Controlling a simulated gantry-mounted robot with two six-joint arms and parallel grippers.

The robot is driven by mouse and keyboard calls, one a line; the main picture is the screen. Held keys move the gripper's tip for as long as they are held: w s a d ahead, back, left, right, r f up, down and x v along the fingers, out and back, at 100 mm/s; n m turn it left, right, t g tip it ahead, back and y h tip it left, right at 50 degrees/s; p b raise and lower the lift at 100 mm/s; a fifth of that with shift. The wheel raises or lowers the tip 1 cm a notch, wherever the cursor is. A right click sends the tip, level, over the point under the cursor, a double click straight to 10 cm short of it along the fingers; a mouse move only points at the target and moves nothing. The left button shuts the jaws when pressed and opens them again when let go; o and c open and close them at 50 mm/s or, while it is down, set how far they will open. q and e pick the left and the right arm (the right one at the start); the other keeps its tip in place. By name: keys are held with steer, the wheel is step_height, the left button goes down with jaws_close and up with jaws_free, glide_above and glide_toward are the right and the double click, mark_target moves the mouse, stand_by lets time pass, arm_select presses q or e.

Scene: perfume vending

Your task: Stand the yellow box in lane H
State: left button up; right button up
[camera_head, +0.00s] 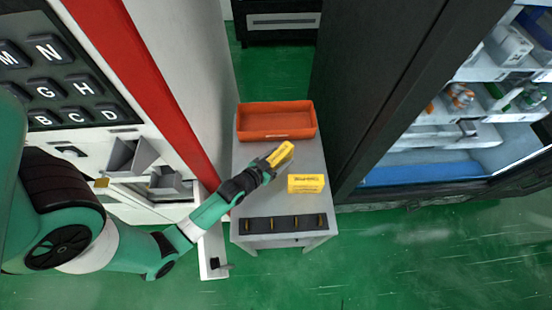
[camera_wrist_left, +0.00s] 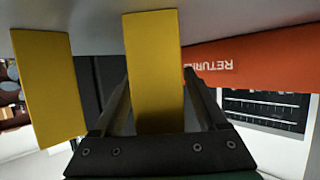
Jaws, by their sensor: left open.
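Two yellow boxes show on the small grey table. One yellow box (camera_head: 283,152) lies at an angle below the orange bin, at the tip of my left gripper (camera_head: 272,162). In the left wrist view this yellow box (camera_wrist_left: 154,65) fills the space between the two open fingers; I cannot tell whether they touch it. The other yellow box (camera_head: 306,184), with dark print, lies to the right and nearer; it also shows in the left wrist view (camera_wrist_left: 45,85), outside the fingers. Lane H itself is not clearly seen. My right gripper is not in view.
An orange bin (camera_head: 277,135) marked as returns stands at the table's back. A black strip (camera_head: 262,225) with several small gold pieces lies at the front. A machine with lettered keys, including an H key (camera_head: 84,88), stands left. An open dark cabinet with shelves (camera_head: 470,135) stands right.

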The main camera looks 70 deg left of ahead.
arm_select(q)
steer(key=p+v, duration=0.2)
steer(key=v, duration=1)
steer(key=shift+r+p, duration=0.25)
steer(key=shift+p, duration=0.15)
